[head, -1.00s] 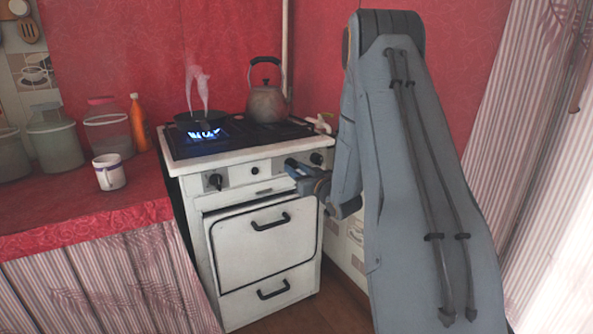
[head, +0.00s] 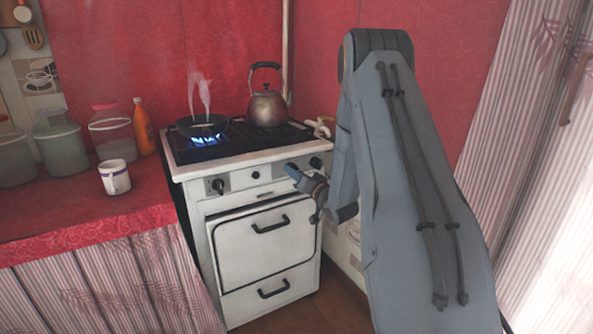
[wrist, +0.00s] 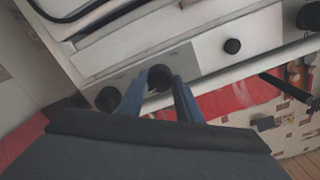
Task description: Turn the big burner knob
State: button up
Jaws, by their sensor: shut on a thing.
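The white stove (head: 262,235) has a front panel with a row of black knobs. My gripper (head: 291,170) is at the right part of this panel. In the wrist view, its two blue fingers (wrist: 158,88) are shut on a round dark burner knob (wrist: 160,76), one finger on each side. In the head view, the gripper mostly hides this knob. Another black knob (head: 316,162) is just to its right. A small knob (head: 255,174) and a larger left knob (head: 218,186) are farther left.
A steaming pan (head: 202,124) sits over a lit blue flame (head: 204,140). A kettle (head: 268,109) stands at the back right of the stove. A white mug (head: 115,178), jars and an orange bottle (head: 143,127) are on the red counter (head: 60,215).

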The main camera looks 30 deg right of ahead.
jog(key=m+p, duration=0.5)
jog(key=m, duration=0.6)
jog(key=shift+r, duration=0.1)
jog(key=shift+m, duration=0.4)
jog(key=o, duration=1)
jog(key=shift+o, duration=0.2)
jog(key=s, duration=0.8)
jog(key=shift+d, duration=0.1)
